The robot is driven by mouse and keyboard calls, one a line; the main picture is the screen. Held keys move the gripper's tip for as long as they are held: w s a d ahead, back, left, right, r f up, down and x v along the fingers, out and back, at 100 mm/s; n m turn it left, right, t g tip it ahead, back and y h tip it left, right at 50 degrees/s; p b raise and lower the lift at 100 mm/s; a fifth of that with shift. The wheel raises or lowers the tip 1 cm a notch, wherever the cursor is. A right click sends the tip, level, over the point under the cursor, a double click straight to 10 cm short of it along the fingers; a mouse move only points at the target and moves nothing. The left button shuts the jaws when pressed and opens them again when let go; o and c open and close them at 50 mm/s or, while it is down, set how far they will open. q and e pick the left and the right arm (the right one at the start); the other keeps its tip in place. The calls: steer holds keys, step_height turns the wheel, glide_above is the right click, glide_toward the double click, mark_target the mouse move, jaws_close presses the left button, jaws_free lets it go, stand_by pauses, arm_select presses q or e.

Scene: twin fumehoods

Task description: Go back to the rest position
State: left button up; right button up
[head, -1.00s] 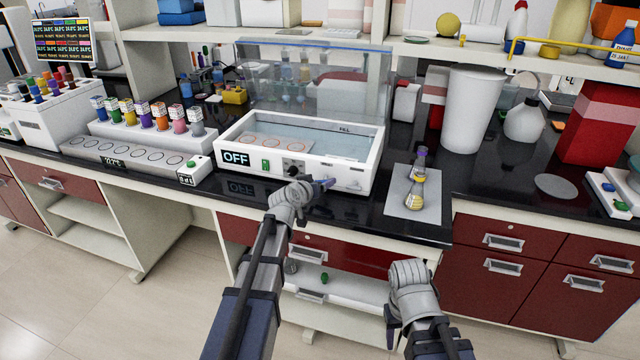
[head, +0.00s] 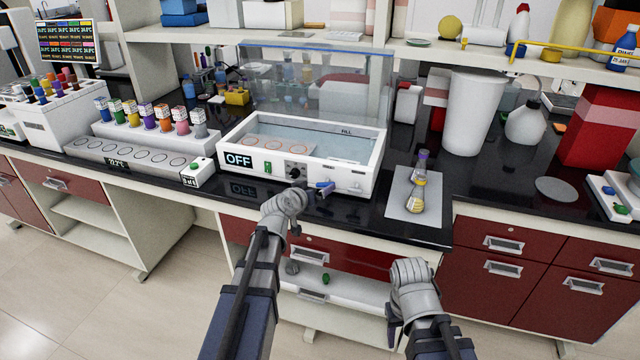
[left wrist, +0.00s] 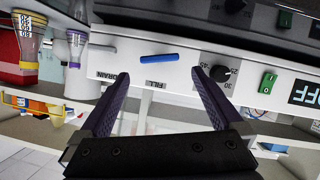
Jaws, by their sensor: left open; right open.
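My left gripper (head: 312,192) is in front of the lower front panel of the white water bath (head: 345,180), near its right half. In the left wrist view the dark fingers of the left gripper (left wrist: 160,76) are spread, with nothing between them. Beyond them, the panel shows a blue bar (left wrist: 145,58) by the FILL label, a black knob (left wrist: 221,73) and a green switch (left wrist: 267,83). My right gripper (head: 393,325) hangs low in front of the bench, partly hidden by its own wrist; I see nothing held in it.
The bath's display reads OFF. A flask with yellow liquid (head: 416,195) stands on a grey mat (head: 399,210) right of the bath. A rack of coloured vials (head: 150,140) is on the left. The bench's front edge and red drawers (head: 345,258) are close to my arms.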

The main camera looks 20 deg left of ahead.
arm_select(q)
steer(key=v, duration=0.3)
steer(key=shift+s+r+p, duration=0.1)
steer(key=shift+s+p, duration=0.1)
steer(key=shift+p, duration=0.15)
steer(key=s+d+f+m+g+h, duration=0.1)
steer(key=s+d+f+m+g, duration=0.1)
steer(key=s+d+f+g, duration=0.3)
steer(key=s+d+f+g+y, duration=0.15)
steer(key=s+f+g, duration=0.25)
steer(key=s, duration=0.5)
steer(key=s+d+f+g+y, duration=0.15)
steer(key=s+f+g, duration=0.3)
steer(key=s, duration=0.45)
steer(key=s+d+r+m+y+p, duration=0.1)
steer(key=s+d+m, duration=0.2)
steer(key=d, duration=0.7)
steer(key=shift+s+r+p, duration=0.25)
steer(key=shift+s+p, duration=0.15)
steer(key=shift+s, duration=0.5)
